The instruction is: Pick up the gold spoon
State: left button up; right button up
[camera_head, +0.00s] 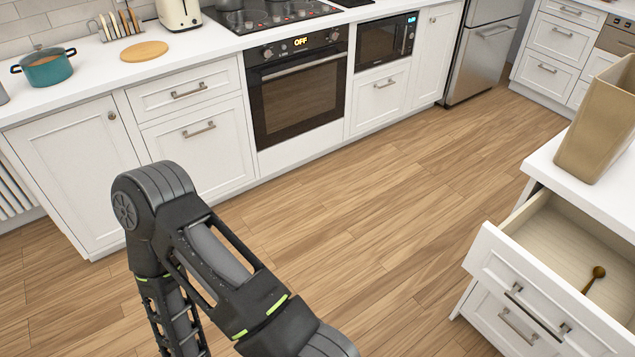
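The gold spoon (594,278) lies in the open top drawer (558,243) of the white cabinet at the right. It rests on the drawer's pale wooden bottom, with its round bowl toward the back and its handle toward the front. One of my arms crosses the lower left and middle of the view, bent at a joint and running down past the bottom edge. No gripper fingers show, and neither gripper is seen at the spoon.
A tan bin (598,122) stands on the white top (577,187) above the open drawer. The drawer sticks out over the wooden floor (400,220). The floor between it and the far counter (200,55) is clear. An oven (298,92) is built in there.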

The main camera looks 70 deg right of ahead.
aim_at(598, 272)
jog(key=z, duration=4.15)
jog(key=i+l, duration=0.1)
jog(key=l, duration=0.8)
jog(key=i+l, duration=0.1)
jog(key=l, duration=0.8)
